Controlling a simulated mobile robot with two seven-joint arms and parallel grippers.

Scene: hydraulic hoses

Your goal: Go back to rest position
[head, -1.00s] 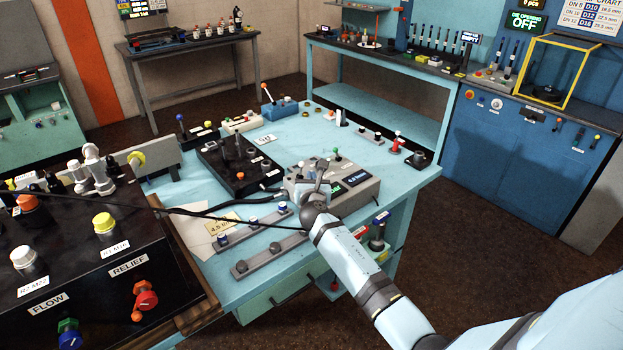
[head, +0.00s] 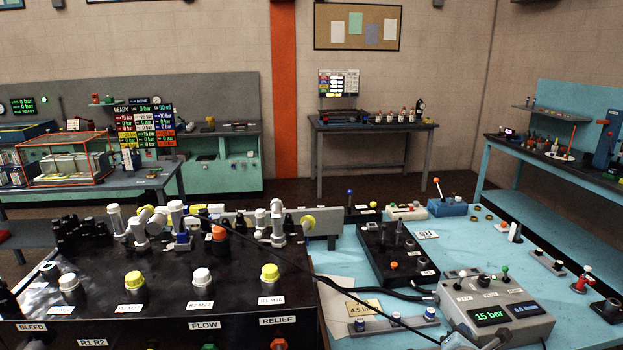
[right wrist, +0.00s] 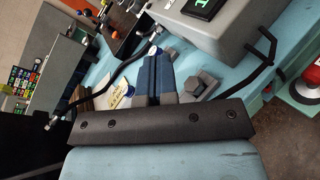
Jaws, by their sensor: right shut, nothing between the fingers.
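My right gripper shows in the right wrist view (right wrist: 154,58), where its two blue fingers are together with nothing between them. Behind the fingers are the light-blue bench top and a grey control box. My left gripper is in neither view.
The black panel (head: 190,285) with yellow and white knobs fills the lower left. The light-blue bench (head: 455,247) carries a black valve block (head: 395,255), a lever unit (head: 447,207) and a black hose (head: 330,275). Other benches stand along the walls, with dark floor between.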

